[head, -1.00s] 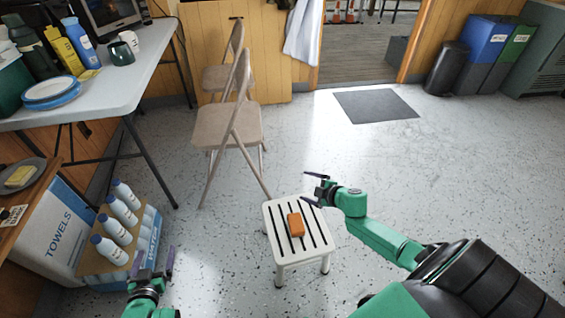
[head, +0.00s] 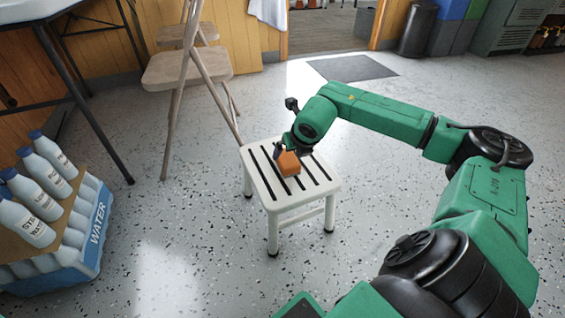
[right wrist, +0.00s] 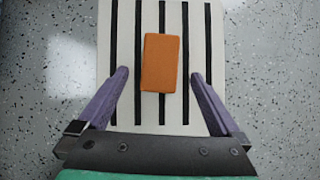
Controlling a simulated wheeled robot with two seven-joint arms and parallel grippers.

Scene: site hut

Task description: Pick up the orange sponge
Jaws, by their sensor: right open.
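The orange sponge (head: 289,164) lies flat on the slatted top of a small white stool (head: 322,184). My right gripper (head: 281,152) is over the stool top, close to the sponge, and its wrist hides part of the fingers in the head view. In the right wrist view the sponge (right wrist: 161,62) is ahead of and between the two purple fingers of the open right gripper (right wrist: 160,75). A gap shows on both sides, and the fingertips reach alongside its lower half. My left gripper is not in view.
A folding chair (head: 187,68) stands behind the stool to the left. A pack of water bottles (head: 88,238) is at the left edge, below a table (head: 30,12). A dark mat (head: 351,68) lies on the floor behind. The floor around the stool is clear.

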